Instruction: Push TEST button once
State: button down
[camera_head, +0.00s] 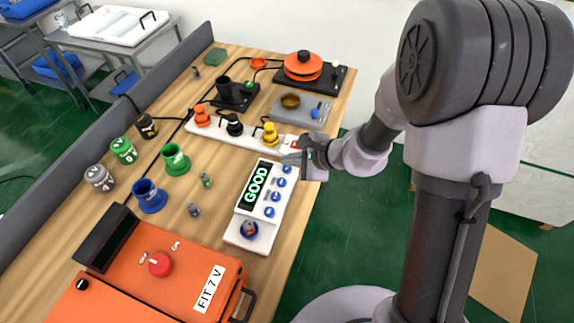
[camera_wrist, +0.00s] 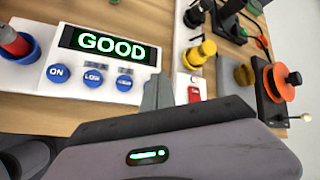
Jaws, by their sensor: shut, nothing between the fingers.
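The white tester panel (camera_head: 240,220) on the bench has a black display (camera_head: 256,184) lit with green "GOOD". A row of blue round buttons runs beside the display. In the wrist view the ON button (camera_wrist: 59,73) and two buttons that seem to read LOW (camera_wrist: 93,79) show. The end button (camera_head: 287,169) nearest my gripper shows in the head view; its label is unreadable, and no TEST label can be read. My gripper (camera_head: 290,156) is shut and empty, its tip close to that end button. Contact cannot be told. In the wrist view its fingers (camera_wrist: 157,93) hide that end of the row.
A blue-rimmed socket (camera_head: 248,231) holds a small vial at the panel's near end. A white strip with orange, black and yellow pieces (camera_head: 270,133) lies beyond the panel. An orange machine (camera_head: 190,265) labelled "FIT 7 V" stands in front.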

aim_at(290, 170)
jog(key=shift+r, duration=0.1)
notch_tip(290, 170, up, 5)
jog(key=p, duration=0.3)
jog(key=shift+p, duration=0.3)
dwell(0.6)
jog(key=s+r+n+g+b, duration=0.1)
jog(key=s+r+n+b, duration=0.2)
jog(key=s+r+n, duration=0.8)
jog(key=s+d+r+n+t+h+b, duration=0.1)
jog(key=s+d+r+h, duration=0.2)
jog(key=s+d, duration=0.6)
jog(key=s+h, duration=0.2)
jog(key=shift+s+d+r, duration=0.15)
jog(key=shift+s+r, duration=0.05)
jog(key=shift+s, duration=0.1)
